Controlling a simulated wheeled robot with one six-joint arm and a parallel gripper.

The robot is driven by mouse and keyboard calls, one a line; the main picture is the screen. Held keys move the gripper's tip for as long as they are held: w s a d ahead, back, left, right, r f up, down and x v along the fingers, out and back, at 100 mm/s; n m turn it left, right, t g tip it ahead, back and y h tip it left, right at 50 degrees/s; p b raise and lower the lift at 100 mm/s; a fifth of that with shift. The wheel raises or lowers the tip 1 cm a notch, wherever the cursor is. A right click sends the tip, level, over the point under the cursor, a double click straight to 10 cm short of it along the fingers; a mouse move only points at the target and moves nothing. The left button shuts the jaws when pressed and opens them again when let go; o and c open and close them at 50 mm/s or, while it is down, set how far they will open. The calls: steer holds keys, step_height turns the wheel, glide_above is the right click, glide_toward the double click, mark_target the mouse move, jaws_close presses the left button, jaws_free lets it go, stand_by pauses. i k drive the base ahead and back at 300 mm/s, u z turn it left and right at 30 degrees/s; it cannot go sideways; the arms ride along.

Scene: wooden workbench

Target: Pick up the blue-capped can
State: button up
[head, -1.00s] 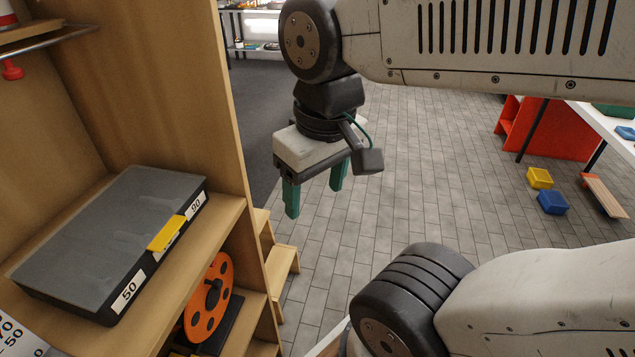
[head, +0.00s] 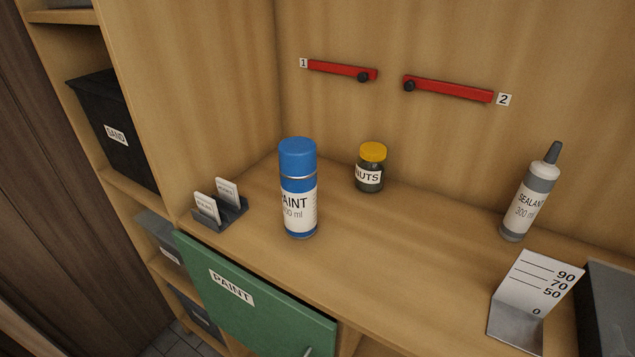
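The blue-capped can (head: 298,190) stands upright on the wooden shelf surface (head: 400,250), left of the middle of the head view. It has a blue cap, a white label reading PAINT and a blue base. Nothing touches it. My gripper is not in view now.
A yellow-lidded NUTS jar (head: 370,168) stands behind right of the can. A card holder (head: 220,210) is at its left. A sealant tube (head: 530,195) and a marked gauge (head: 530,290) stand at the right. A green PAINT door (head: 255,300) is below the front edge. Red levers (head: 342,70) are on the back wall.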

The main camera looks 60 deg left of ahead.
mark_target(299, 194)
steer(key=z, duration=0.9)
steer(key=k, duration=0.75)
steer(key=u, duration=1.4)
